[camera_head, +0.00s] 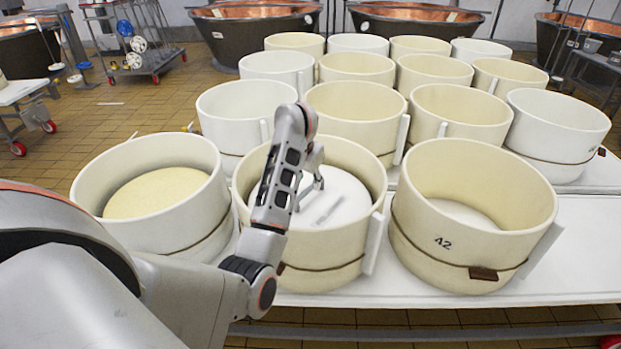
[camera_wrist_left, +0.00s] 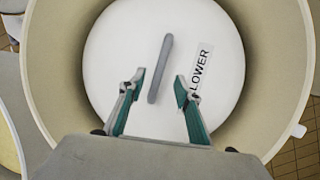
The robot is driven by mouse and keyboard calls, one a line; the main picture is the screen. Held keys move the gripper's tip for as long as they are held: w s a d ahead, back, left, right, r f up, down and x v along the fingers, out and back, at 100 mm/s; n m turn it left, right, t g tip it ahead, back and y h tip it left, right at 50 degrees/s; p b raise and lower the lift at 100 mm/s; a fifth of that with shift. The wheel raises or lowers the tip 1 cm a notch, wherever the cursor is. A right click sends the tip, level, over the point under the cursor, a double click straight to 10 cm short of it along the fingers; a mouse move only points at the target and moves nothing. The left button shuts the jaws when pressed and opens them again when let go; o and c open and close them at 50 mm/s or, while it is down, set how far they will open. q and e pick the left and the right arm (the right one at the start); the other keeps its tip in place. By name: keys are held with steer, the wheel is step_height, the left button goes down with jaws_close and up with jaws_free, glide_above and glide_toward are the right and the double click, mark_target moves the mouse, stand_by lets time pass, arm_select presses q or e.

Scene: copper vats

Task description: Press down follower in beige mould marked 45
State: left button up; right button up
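A white round follower (camera_head: 340,192) with a raised bar handle lies inside the beige front-middle mould (camera_head: 338,268). My arm covers part of this mould's front, and no number is readable on it. In the left wrist view the follower (camera_wrist_left: 115,50) shows its grey handle (camera_wrist_left: 161,68) and a label, of which "LOWER" is readable. My left gripper (camera_wrist_left: 158,86) is open above the follower, with the handle in line with the gap between its fingers; contact cannot be told. In the head view the left gripper (camera_head: 310,185) is inside the mould's outline. My right gripper is not in view.
A beige mould marked 42 (camera_head: 470,250) stands at right. A white mould (camera_head: 150,150) with a yellowish content stands at left. Several beige and white moulds stand close behind on the white table (camera_head: 400,292). Copper vats (camera_head: 255,25) and a wheeled cart (camera_head: 150,55) are farther back.

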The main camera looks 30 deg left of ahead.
mark_target(310, 188)
arm_select(q)
steer(key=b+x, duration=0.1)
steer(key=x, duration=0.4)
steer(key=shift+s+f+b, duration=0.1)
steer(key=shift+s+b, duration=0.05)
steer(key=shift+b, duration=0.25)
steer(key=shift+f, duration=0.35)
steer(key=shift+w+a+f+b, duration=0.15)
steer(key=shift+w+f+b, duration=0.15)
steer(key=shift+w+f, duration=0.15)
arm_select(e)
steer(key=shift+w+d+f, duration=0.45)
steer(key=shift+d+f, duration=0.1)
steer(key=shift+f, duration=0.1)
arm_select(q)
steer(key=shift+r, duration=0.1)
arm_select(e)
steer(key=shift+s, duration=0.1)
arm_select(q)
steer(key=shift+c, duration=1.2)
jaws_close()
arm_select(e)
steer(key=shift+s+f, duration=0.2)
arm_select(q)
steer(key=shift+s+f, duration=0.1)
steer(key=shift+f, duration=0.25)
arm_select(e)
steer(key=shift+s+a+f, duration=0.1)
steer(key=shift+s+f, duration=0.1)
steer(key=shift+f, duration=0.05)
